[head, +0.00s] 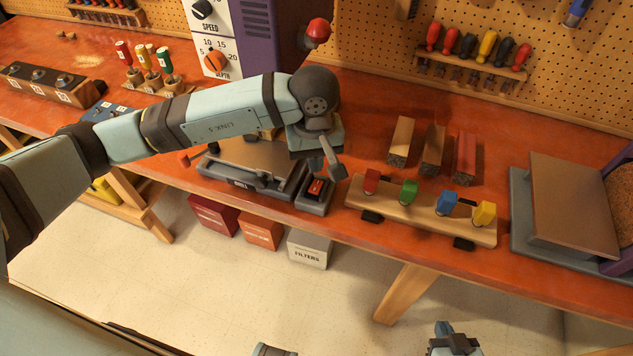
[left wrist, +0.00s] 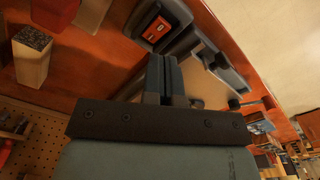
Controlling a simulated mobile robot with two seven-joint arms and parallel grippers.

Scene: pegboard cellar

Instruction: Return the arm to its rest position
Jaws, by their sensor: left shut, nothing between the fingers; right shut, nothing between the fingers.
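My left arm reaches in from the left over the bench. My left gripper (head: 334,167) points down, just above and beside a small grey box with a red switch (head: 317,187), at the right end of the drill's base (head: 241,182). In the left wrist view my left gripper's fingers (left wrist: 163,75) are together with nothing between them. The red switch (left wrist: 157,28) shows beyond the fingertips. My right gripper (head: 447,332) shows small at the bottom edge, low over the floor, away from the bench; it is shut and empty.
A wooden rack with several coloured clips (head: 420,213) stands right of the switch box. Bins (head: 308,249) sit under the bench. The floor in front is clear.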

